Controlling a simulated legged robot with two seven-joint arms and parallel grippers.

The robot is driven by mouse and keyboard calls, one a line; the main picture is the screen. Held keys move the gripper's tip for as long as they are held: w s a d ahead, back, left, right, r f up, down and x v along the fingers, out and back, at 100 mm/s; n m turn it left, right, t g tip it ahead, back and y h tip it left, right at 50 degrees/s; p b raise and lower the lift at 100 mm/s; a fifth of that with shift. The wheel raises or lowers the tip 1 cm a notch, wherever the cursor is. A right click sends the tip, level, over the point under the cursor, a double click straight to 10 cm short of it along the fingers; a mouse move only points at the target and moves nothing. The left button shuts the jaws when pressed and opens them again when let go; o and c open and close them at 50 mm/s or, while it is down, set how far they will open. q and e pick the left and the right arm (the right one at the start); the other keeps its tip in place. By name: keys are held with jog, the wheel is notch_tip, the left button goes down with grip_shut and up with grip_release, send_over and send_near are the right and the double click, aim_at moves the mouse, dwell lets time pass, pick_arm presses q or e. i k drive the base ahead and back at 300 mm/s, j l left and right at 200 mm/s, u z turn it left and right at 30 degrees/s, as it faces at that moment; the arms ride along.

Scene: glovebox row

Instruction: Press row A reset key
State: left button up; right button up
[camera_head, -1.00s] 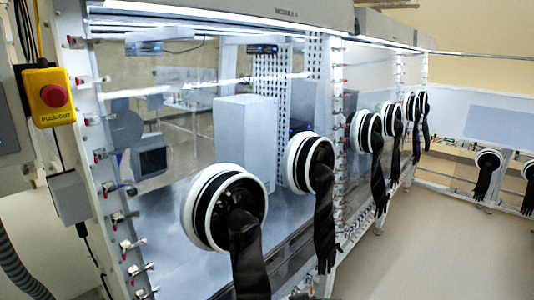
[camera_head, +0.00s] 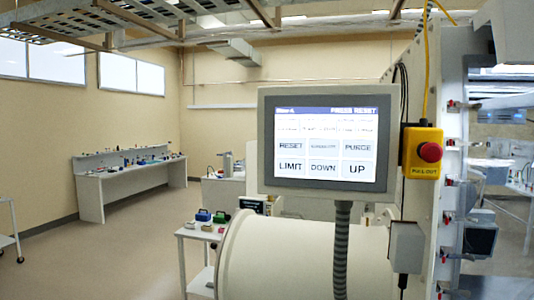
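A grey-framed touch panel (camera_head: 327,102) stands upright in the middle of the head view. Its lit screen (camera_head: 325,132) has a dark top bar that seems to read "PRESS RESET". The RESET key (camera_head: 290,147) is at the left of the middle key row, beside a dimmer key with unclear text and PURGE (camera_head: 357,147). LIMIT, DOWN and UP lie in the row below. Neither of my grippers shows in the view.
A yellow box with a red PULL OUT button (camera_head: 430,151) hangs just right of the panel. A white cylinder (camera_head: 290,255) and a grey hose (camera_head: 342,240) are below it. A small cart (camera_head: 200,234) stands left of the cylinder.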

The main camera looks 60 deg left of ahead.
aim_at(285, 146)
jog(key=u, duration=1.7)
